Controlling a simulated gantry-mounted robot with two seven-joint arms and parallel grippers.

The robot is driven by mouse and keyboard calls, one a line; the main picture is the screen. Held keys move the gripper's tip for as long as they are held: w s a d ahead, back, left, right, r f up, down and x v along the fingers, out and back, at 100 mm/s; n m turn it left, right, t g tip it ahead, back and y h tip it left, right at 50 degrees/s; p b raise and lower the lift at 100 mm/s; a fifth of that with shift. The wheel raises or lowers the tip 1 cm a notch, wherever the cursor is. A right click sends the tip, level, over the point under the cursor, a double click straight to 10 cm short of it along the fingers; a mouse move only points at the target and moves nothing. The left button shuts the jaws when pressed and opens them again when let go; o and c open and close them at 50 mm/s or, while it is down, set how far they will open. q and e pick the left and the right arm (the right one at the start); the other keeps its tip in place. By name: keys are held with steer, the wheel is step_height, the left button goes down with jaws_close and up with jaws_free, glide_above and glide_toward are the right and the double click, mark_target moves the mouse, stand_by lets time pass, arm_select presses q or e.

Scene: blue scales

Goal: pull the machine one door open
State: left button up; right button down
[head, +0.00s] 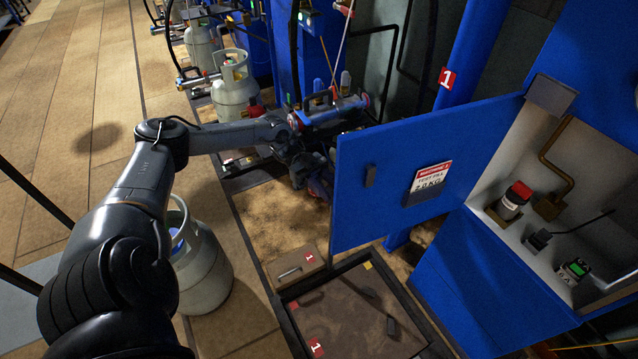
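The blue machine door (400,210) stands swung out to the left from its blue cabinet (480,280), with the cabinet's interior exposed. My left arm reaches in from the left, and my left gripper (318,178) is at the door's free left edge. The door partly hides the gripper, so I cannot tell whether its fingers touch the door or how far apart they are. My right gripper is out of view.
Inside the cabinet are a red-capped jar (514,200), a brown pipe (556,160) and a green-display device (574,270). A grey gas cylinder (200,265) stands beside my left arm; another (234,92) is farther back. A dark-framed floor platform (350,310) lies below the door.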

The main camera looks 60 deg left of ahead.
arm_select(q)
steer(key=shift+b+v, duration=0.9)
steer(key=shift+v, duration=1.2)
